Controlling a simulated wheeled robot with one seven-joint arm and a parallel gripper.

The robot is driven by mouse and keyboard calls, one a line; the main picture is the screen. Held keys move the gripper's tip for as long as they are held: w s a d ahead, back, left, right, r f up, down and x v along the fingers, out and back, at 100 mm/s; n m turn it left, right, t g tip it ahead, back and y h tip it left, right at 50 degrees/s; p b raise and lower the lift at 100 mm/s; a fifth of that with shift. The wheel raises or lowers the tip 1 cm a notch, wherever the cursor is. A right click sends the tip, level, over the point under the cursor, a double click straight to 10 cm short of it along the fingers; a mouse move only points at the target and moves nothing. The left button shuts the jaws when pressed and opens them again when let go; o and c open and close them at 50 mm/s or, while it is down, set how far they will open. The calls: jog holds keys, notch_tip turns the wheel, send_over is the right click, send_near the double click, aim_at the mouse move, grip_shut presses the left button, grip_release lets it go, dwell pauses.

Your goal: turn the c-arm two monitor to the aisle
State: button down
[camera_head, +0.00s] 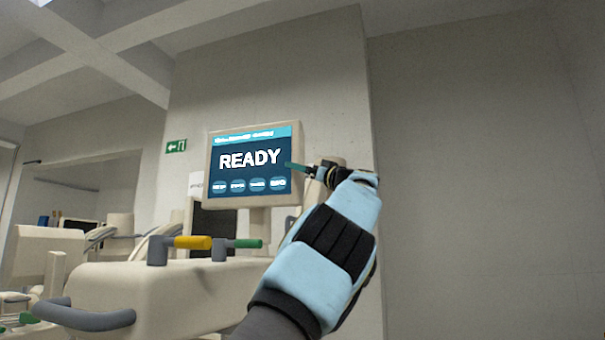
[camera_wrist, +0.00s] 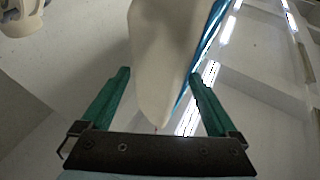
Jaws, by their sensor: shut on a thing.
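The C-arm monitor (camera_head: 250,158) has a beige frame and a blue screen reading "READY", and stands on a short post above a beige cart. Its screen faces the head camera, slightly angled. My gripper (camera_head: 297,165) is at the monitor's right edge, with one green finger showing in front of the screen. In the wrist view, the beige monitor housing (camera_wrist: 158,45) runs between the two green fingers (camera_wrist: 160,85), with a strip of the blue screen beside it. My gripper is shut on this edge. The finger behind the monitor is hidden in the head view.
The beige cart (camera_head: 140,285) below carries a yellow handle (camera_head: 192,242), a green handle (camera_head: 245,244) and a grey rail (camera_head: 85,318). Other beige equipment (camera_head: 45,250) stands at the left. A bare wall (camera_head: 480,170) fills the right side, with open room before it.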

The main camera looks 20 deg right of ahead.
jog(key=shift+r, duration=0.1)
grip_release()
jog(key=shift+w, duration=0.1)
jog(key=b+v, duration=0.6)
jog(key=v, duration=0.4)
jog(key=shift+s+b, duration=0.3)
jog(key=shift+b, duration=0.05)
